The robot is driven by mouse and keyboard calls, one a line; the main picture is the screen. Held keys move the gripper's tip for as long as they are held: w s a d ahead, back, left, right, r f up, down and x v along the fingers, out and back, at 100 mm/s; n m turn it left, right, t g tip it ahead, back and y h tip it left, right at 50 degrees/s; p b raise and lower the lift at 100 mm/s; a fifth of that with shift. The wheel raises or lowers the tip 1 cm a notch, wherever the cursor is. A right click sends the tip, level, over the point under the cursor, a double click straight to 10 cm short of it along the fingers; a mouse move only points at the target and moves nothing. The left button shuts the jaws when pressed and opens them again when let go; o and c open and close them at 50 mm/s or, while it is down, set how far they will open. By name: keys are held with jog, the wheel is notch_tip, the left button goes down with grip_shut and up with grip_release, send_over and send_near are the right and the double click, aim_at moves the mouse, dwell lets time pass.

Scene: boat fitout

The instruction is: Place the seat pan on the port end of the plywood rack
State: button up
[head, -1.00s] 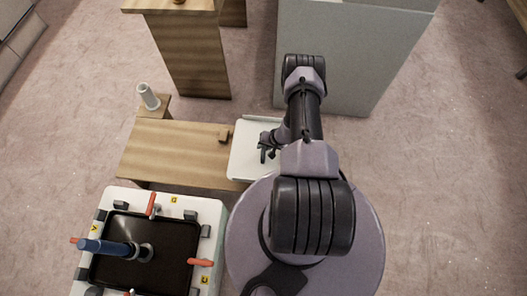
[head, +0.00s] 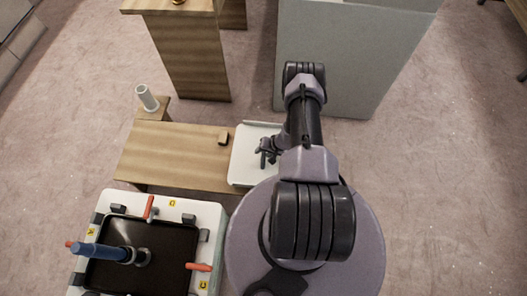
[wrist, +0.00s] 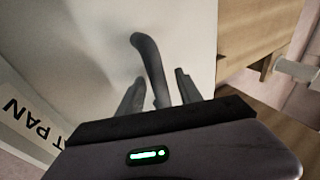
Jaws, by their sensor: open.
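The seat pan (head: 252,166) is a white, shallow flat piece at the right end of the plywood rack (head: 175,155), a low wooden bench in the head view. It also fills much of the wrist view (wrist: 95,50), with "T PAN" readable on a strip at lower left. A grey curved bar (wrist: 146,52), apparently its handle, rises between my fingers. My gripper (head: 268,152) is over the pan, open, with one finger (wrist: 133,95) on each side of the bar in the wrist view (wrist: 159,85). I cannot tell whether they touch it. My arm hides the pan's right side.
A pale cylinder (head: 147,98) stands on a wooden block at the rack's far left. A white fixture (head: 212,225) with a black tray and clamps is at lower left. A grey partition (head: 330,60) stands behind.

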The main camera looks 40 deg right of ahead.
jog(key=p+v, duration=0.6)
jog(key=v, duration=0.6)
jog(key=w+r+n+t, duration=0.1)
jog(key=w+r, duration=0.9)
jog(key=r, duration=0.3)
jog(key=w+a+r+n+y, duration=0.1)
jog(key=w+a+r, duration=0.2)
jog(key=r, duration=0.4)
jog(key=w+a+r+n, duration=0.1)
jog(key=w+a+r, duration=0.15)
jog(key=r, duration=0.45)
jog(key=w+a+r+y, duration=0.1)
jog(key=w+a+r, duration=0.15)
jog(key=r, duration=0.45)
jog(key=s+a+r+n, duration=0.1)
jog(key=s+a+r, duration=0.1)
jog(key=a+r, duration=0.55)
jog(key=s+a+r+n, duration=0.1)
jog(key=s+a+r, duration=0.2)
jog(key=a+r, duration=0.45)
jog(key=s+a+r+h, duration=0.1)
jog(key=s+a+r, duration=0.2)
jog(key=s, duration=0.7)
jog(key=s+a+r, duration=0.3)
jog(key=s+r, duration=0.5)
jog(key=s, duration=0.2)
jog(key=shift+r+n+h, duration=0.2)
jog(key=shift+n+h, duration=0.2)
jog(key=shift+s+a, duration=0.1)
